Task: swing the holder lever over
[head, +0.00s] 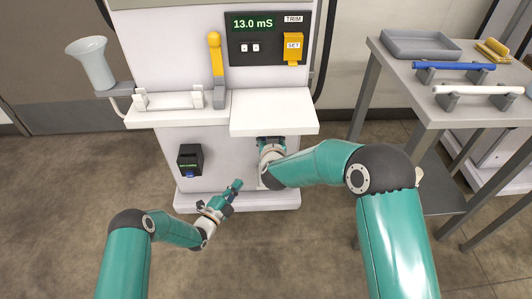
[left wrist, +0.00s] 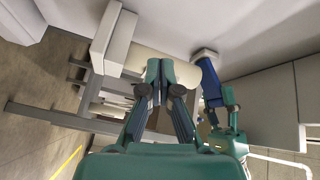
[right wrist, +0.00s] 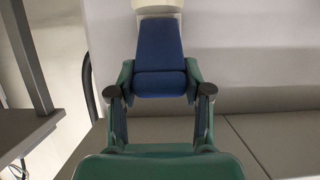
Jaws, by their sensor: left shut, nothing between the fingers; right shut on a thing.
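A blue paddle-like piece (right wrist: 160,60) fills the space between the fingers of my right gripper (right wrist: 160,92), with a pale mount above it. In the left wrist view the blue piece (left wrist: 209,82) hangs from a pale cap beside the white machine body. In the head view my right gripper (head: 270,143) is just under the white shelf, which hides the blue piece. A yellow lever (head: 215,54) stands upright on the machine front. I cannot tell which of these is the holder lever. My left gripper (head: 235,187) is shut and empty, low in front of the machine.
The white shelf (head: 272,112) juts out above my right gripper. A white cradle (head: 168,100) and grey cup (head: 91,62) are at left. A dark socket box (head: 190,160) is on the lower panel. A grey table (head: 400,75) with blue and white bars stands right.

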